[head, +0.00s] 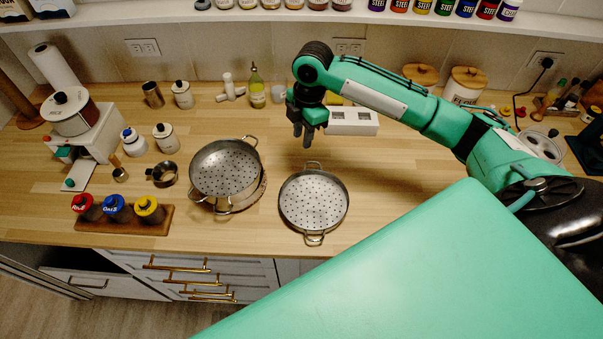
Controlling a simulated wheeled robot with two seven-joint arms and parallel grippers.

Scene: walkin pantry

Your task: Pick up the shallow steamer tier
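A shallow round metal steamer tier (314,203) with a perforated base and two loop handles sits flat on the wooden counter, near its front edge. A second perforated metal tier (225,170) with two handles rests, slightly askew, on other round metalware to the left; what is beneath is mostly hidden. My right gripper (303,137) points down above the counter, beyond the far handle of the shallow tier. Its two dark fingers are apart, with nothing between them, and touch neither tier. My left gripper is not in view.
A spice rack (125,219) with several jars stands at the front left. Counter right of the shallow tier is clear.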

